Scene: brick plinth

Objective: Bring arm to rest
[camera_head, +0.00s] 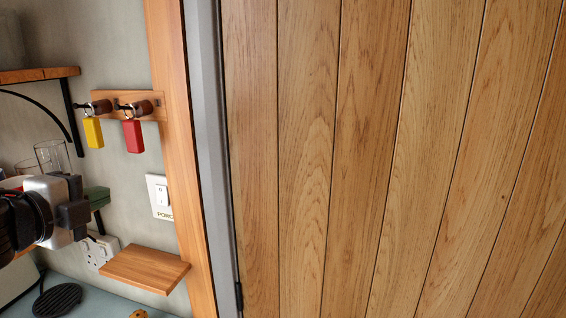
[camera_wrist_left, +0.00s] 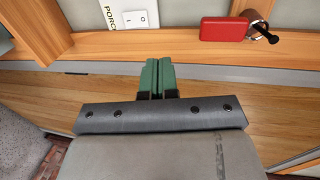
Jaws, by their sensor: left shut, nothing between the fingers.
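My left gripper (camera_head: 97,196) comes in from the left edge of the head view, in front of the grey wall. Its green fingers (camera_wrist_left: 158,76) are pressed together in the left wrist view, with nothing between them. It is left of the white light switch (camera_head: 160,195), and no contact with anything shows. My right gripper is in neither view.
A wooden rack (camera_head: 157,104) holds a yellow fob (camera_head: 93,132) and a red fob (camera_head: 133,136). A small wooden ledge (camera_head: 146,269) and a socket (camera_head: 96,252) are below. Glasses (camera_head: 52,157) stand behind my gripper. A plank door (camera_head: 380,160) fills the right.

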